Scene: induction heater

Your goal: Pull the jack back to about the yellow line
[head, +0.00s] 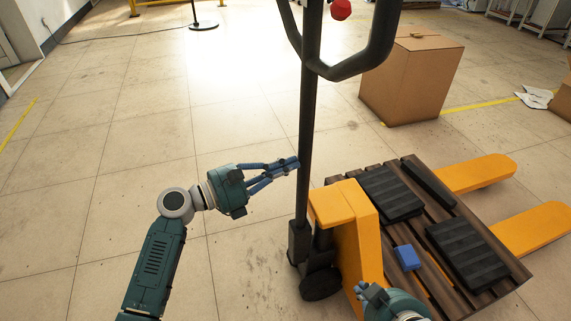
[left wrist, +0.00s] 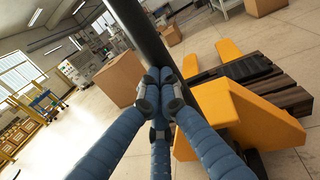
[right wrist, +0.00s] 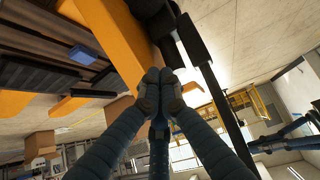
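The yellow pallet jack (head: 364,232) stands at centre right, its forks (head: 475,173) pointing right. Its black upright handle (head: 309,115) rises to a loop grip (head: 345,72). My left gripper (head: 295,163) is at the handle's left side; its fingertips meet in the left wrist view (left wrist: 163,78), close to the pole, and I cannot tell if they touch it. My right gripper (head: 364,290) is low beside the yellow body; its fingertips meet in the right wrist view (right wrist: 158,80), with nothing visible between them. Yellow floor lines show at left (head: 18,125) and behind the jack (head: 480,104).
A dark wooden pallet (head: 447,240) on the forks carries black blocks (head: 390,193) and a blue block (head: 407,257). A cardboard box (head: 408,85) stands behind. The tiled floor left of the jack is clear, with a stand base (head: 203,24) far back.

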